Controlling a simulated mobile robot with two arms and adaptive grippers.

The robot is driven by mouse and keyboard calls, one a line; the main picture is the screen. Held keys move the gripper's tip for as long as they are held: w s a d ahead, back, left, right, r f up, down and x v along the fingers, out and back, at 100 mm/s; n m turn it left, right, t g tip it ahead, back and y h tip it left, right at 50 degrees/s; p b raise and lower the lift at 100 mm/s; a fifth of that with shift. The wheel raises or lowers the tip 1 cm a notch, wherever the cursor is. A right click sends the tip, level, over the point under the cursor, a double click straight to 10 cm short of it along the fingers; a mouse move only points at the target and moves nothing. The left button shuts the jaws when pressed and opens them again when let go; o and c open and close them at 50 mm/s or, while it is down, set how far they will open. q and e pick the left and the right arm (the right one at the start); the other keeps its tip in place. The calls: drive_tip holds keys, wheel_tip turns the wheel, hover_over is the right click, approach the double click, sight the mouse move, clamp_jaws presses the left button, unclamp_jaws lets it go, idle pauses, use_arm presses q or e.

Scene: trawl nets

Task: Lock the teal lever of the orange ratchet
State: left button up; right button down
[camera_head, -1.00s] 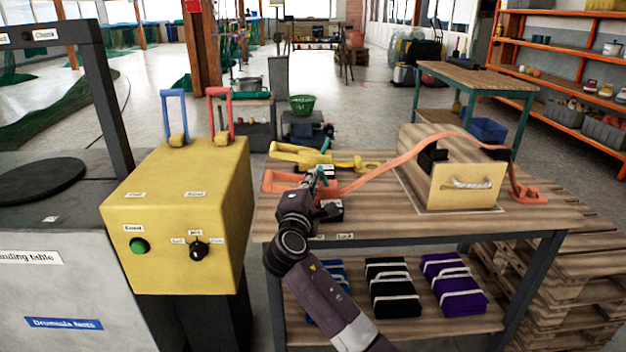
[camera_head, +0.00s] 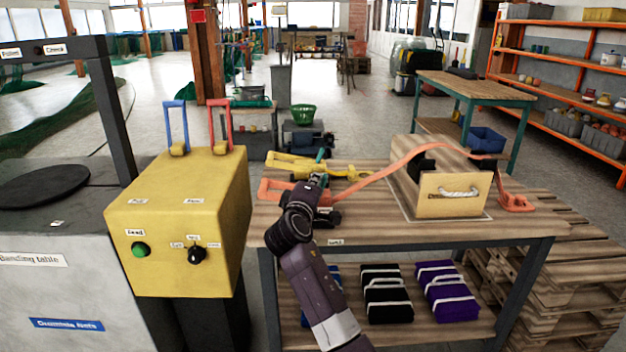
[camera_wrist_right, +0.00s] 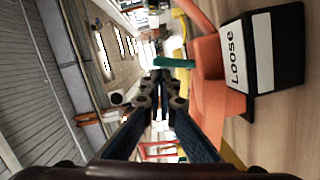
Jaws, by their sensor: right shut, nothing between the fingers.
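The orange ratchet (camera_head: 274,189) lies at the left of the wooden workbench, with its orange strap (camera_head: 395,160) running right over a wooden box. In the right wrist view its orange body (camera_wrist_right: 208,85) is close, on the right. The teal lever (camera_wrist_right: 174,62) sticks out from it, just beyond the fingertips. My right gripper (camera_wrist_right: 160,80) is shut and empty, pointing towards the lever. I cannot tell whether it touches it. In the head view my right gripper (camera_head: 318,181) covers part of the ratchet. A black block with a "Loose" label (camera_wrist_right: 238,55) stands beside the ratchet.
A yellow ratchet (camera_head: 290,163) lies just behind the orange one. The wooden box (camera_head: 455,195) stands to the right on the bench. A yellow control box (camera_head: 180,205) stands at the left. Folded bundles (camera_head: 385,292) lie on the shelf below.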

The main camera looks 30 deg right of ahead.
drive_tip(key=shift+s, duration=0.1)
drive_tip(key=shift+a, duration=0.1)
drive_tip(key=v, duration=1.2)
